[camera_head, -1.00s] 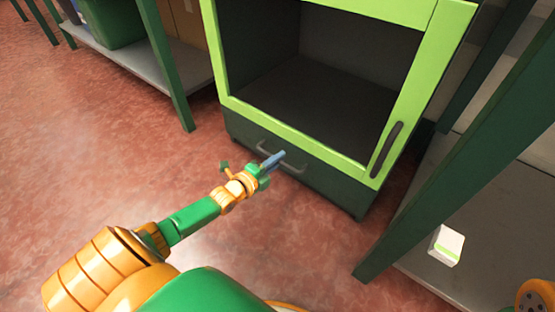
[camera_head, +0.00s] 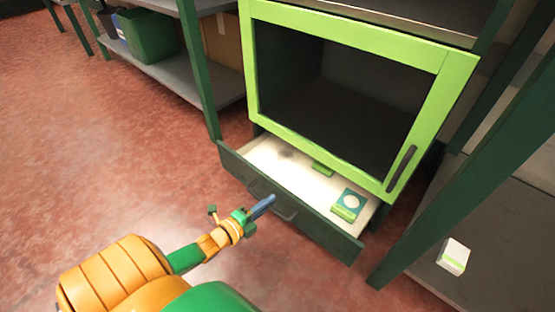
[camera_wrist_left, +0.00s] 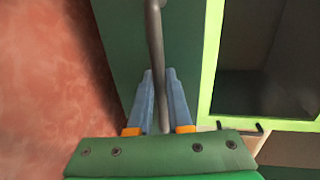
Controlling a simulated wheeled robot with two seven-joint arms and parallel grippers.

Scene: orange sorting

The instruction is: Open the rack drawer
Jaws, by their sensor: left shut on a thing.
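The rack drawer (camera_head: 315,232) is the dark green drawer under the light green cabinet. It stands pulled out, and its pale inside shows. Its grey bar handle (camera_head: 285,214) is on the front face. My left gripper (camera_head: 263,205) is at the handle. In the left wrist view its two blue fingers (camera_wrist_left: 159,100) lie on either side of the handle bar (camera_wrist_left: 155,45), shut on it. Inside the drawer a green and white box (camera_head: 348,205) lies at the right, and a green item (camera_head: 322,169) lies partly under the cabinet edge. My right gripper is not in view.
The light green cabinet door frame (camera_head: 300,138) with a dark handle (camera_head: 401,168) stands above the drawer. A shelf with a green bin (camera_head: 147,36) is at the left. A dark green post (camera_head: 470,170) and a shelf with a white box (camera_head: 453,257) are at the right. Red floor is clear at the left.

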